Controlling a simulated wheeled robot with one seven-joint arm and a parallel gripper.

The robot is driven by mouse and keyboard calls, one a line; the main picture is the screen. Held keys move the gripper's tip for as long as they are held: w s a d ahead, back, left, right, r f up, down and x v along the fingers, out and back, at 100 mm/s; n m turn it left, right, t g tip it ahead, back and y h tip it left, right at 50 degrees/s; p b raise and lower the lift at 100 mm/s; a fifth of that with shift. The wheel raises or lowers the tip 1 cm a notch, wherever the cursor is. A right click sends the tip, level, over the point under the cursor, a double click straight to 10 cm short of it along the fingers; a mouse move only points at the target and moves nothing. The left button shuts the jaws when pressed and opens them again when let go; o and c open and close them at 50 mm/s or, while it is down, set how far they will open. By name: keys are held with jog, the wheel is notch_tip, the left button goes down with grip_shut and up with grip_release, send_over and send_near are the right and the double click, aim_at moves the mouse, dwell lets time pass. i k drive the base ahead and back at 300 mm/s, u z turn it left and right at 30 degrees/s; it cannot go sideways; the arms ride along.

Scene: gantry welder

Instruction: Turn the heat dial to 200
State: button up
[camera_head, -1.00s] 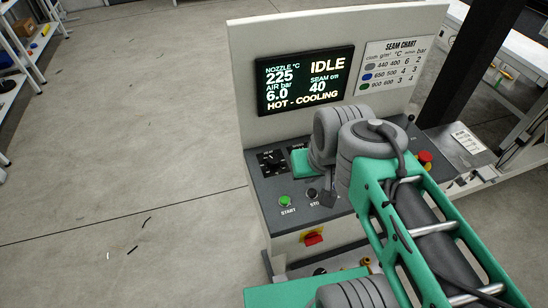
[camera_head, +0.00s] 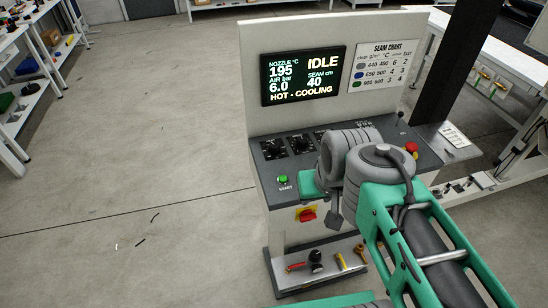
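The heat dial (camera_head: 273,149) is the leftmost black round dial on the console; its label and pointer are too small to read. The display (camera_head: 303,77) reads nozzle 195 °C, air 6.0 bar, seam 40, IDLE and HOT - COOLING. My gripper (camera_head: 336,219) shows as a small dark grey part below my wrist, in front of the console's front edge. It is right of and below the heat dial, apart from it. Its fingers cannot be made out, so open or shut is unclear.
A second dial (camera_head: 301,144) sits right of the heat dial; another is partly hidden by my arm. A green START button (camera_head: 283,180), a red-yellow switch (camera_head: 307,215) and a red emergency stop (camera_head: 411,147) are close by. A lower shelf (camera_head: 290,281) holds small tools.

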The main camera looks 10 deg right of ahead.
aim_at(274, 146)
jog(key=u, duration=3.55)
jog(key=k, duration=1)
jog(key=z, duration=1.2)
jog(key=i, duration=1)
